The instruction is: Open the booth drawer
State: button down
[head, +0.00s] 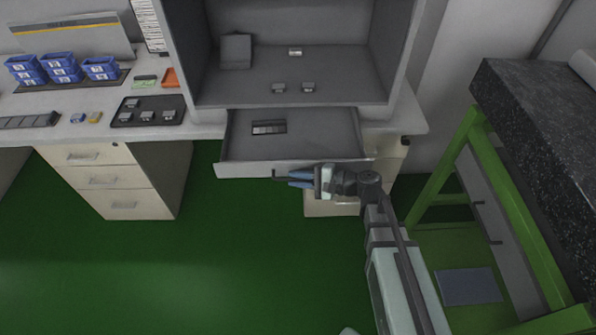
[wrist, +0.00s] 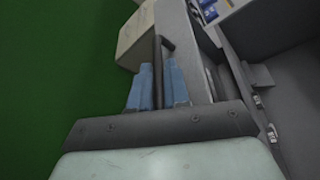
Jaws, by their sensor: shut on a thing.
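The booth drawer (head: 330,133) is pulled out below the grey booth (head: 300,90) in the head view, and its grey inside shows. A small dark object with lighter segments (head: 268,127) lies in it at the back left. The dark bar handle (head: 280,178) runs along the drawer's white front. My gripper (head: 290,179) is at the handle, its blue fingers pointing left. In the wrist view the blue fingers (wrist: 158,85) are on either side of the dark handle (wrist: 165,45), shut on it.
Several small parts sit on the booth floor (head: 340,65). Blue bins (head: 62,68) and a dark tray (head: 147,112) stand on the left bench. White drawer cabinets (head: 120,180) are below. A green-framed table with a black slab (head: 540,130) stands at the right. Green floor (head: 200,260) in front is clear.

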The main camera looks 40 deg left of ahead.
jog(key=shift+d, duration=0.1)
jog(key=c, duration=1.5)
grip_release()
jog(key=shift+o, duration=0.2)
jog(key=v, duration=1.3)
jog(key=shift+d, duration=0.35)
jog(key=shift+w+r, duration=0.1)
jog(key=shift+w, duration=0.05)
